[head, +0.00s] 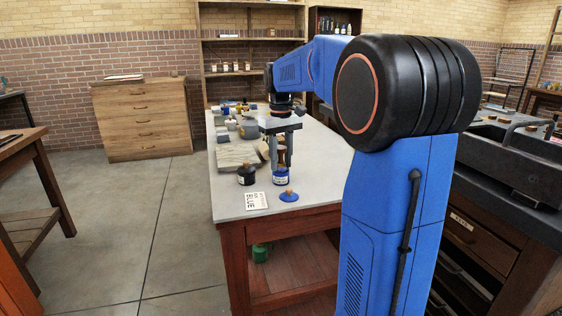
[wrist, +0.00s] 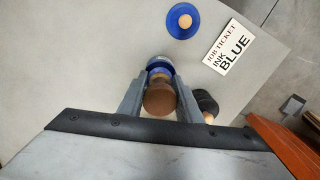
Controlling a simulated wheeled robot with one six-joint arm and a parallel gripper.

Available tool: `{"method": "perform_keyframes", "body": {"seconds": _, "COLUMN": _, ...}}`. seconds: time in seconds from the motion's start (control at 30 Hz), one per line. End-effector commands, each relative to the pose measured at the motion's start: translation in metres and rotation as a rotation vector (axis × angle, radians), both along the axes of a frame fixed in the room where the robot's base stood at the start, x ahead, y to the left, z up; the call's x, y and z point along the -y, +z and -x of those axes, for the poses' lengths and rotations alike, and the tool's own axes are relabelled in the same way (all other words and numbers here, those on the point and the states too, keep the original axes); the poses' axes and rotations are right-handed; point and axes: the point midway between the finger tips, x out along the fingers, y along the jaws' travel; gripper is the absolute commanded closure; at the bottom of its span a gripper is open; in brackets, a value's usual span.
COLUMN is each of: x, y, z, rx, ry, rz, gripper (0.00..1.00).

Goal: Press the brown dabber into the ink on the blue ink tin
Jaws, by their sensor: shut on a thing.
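My gripper (head: 281,158) points down over the near part of the table. It is shut on the brown dabber (wrist: 160,98), with a finger on each side of its round head. The blue ink tin (head: 281,177) stands upright directly below the dabber; its blue rim (wrist: 160,63) shows past the dabber in the wrist view. The dabber's lower end is at or just above the tin's open top. I cannot tell whether it touches the ink, as the ink surface is mostly hidden. A blue lid (head: 289,196) with a wooden knob lies on the table nearby.
A black tin (head: 246,176) stands left of the blue tin in the head view. A job ticket (head: 256,201) reading "INK BLUE" lies near the front edge. Grey slabs (head: 237,155) and several small containers fill the table farther back.

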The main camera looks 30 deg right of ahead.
Motion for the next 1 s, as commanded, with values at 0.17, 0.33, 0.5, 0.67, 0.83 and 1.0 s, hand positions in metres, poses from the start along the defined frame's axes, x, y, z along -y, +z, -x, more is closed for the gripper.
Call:
{"method": "perform_keyframes", "body": {"seconds": 0.17, "x": 0.000, "y": 0.013, "z": 0.000, "rx": 0.003, "ry": 0.000, "rz": 0.001, "gripper": 0.91}}
{"method": "perform_keyframes", "body": {"seconds": 0.33, "x": 0.000, "y": 0.025, "z": 0.000, "rx": 0.004, "ry": 0.000, "rz": 0.001, "gripper": 0.91}}
{"method": "perform_keyframes", "body": {"seconds": 0.5, "x": 0.000, "y": 0.035, "z": 0.000, "rx": 0.004, "ry": 0.000, "rz": 0.001, "gripper": 0.91}}
{"method": "perform_keyframes", "body": {"seconds": 0.67, "x": 0.000, "y": 0.046, "z": 0.000, "rx": 0.004, "ry": 0.000, "rz": 0.001, "gripper": 0.91}}
{"method": "perform_keyframes", "body": {"seconds": 0.83, "x": 0.000, "y": 0.057, "z": 0.000, "rx": 0.004, "ry": 0.000, "rz": 0.001, "gripper": 0.91}}
{"method": "perform_keyframes", "body": {"seconds": 1.0, "x": 0.000, "y": 0.065, "z": 0.000, "rx": 0.004, "ry": 0.000, "rz": 0.001, "gripper": 0.91}}
